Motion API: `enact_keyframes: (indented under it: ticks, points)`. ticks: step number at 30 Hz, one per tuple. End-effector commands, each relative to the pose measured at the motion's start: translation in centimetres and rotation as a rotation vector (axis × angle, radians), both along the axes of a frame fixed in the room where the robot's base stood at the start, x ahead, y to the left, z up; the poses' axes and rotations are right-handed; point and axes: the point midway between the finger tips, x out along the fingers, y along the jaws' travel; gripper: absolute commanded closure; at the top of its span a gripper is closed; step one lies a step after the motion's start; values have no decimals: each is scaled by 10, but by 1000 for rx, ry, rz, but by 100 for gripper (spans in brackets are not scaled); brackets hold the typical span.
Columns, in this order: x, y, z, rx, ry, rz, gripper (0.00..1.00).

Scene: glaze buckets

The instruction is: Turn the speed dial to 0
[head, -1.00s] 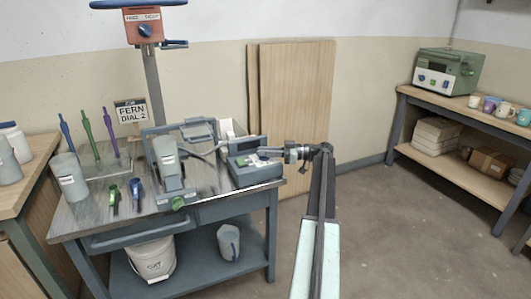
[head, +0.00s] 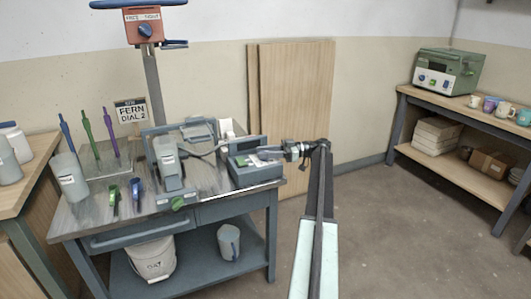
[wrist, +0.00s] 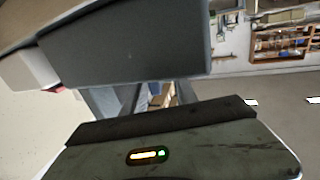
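The grey control box (head: 256,176) stands at the right end of the workbench, with a small screen and a green patch on its top. No speed dial can be made out clearly on it; my gripper (head: 268,153) reaches over its top from the right and covers part of it. The fingers are too small there to tell open from shut. In the wrist view a large dark grey block (wrist: 130,45) fills the upper left, very close; I cannot tell what it is. A card reading "FERN DIAL 2" (head: 131,111) stands at the back of the bench.
A grey mixing machine (head: 168,160) stands left of the box, with a cup (head: 69,178), coloured stirrers and small clamps nearby. An orange head (head: 144,29) with a blue knob tops a post behind. Wooden boards (head: 297,95) lean on the wall. Floor to the right is clear.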

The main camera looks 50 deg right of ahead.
Motion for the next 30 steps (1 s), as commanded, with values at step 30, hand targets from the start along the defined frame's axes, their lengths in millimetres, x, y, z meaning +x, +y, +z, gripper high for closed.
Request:
enact_keyframes:
  ticks: [30]
  points:
    - [-50,-62,0,1,-2,-3,65]
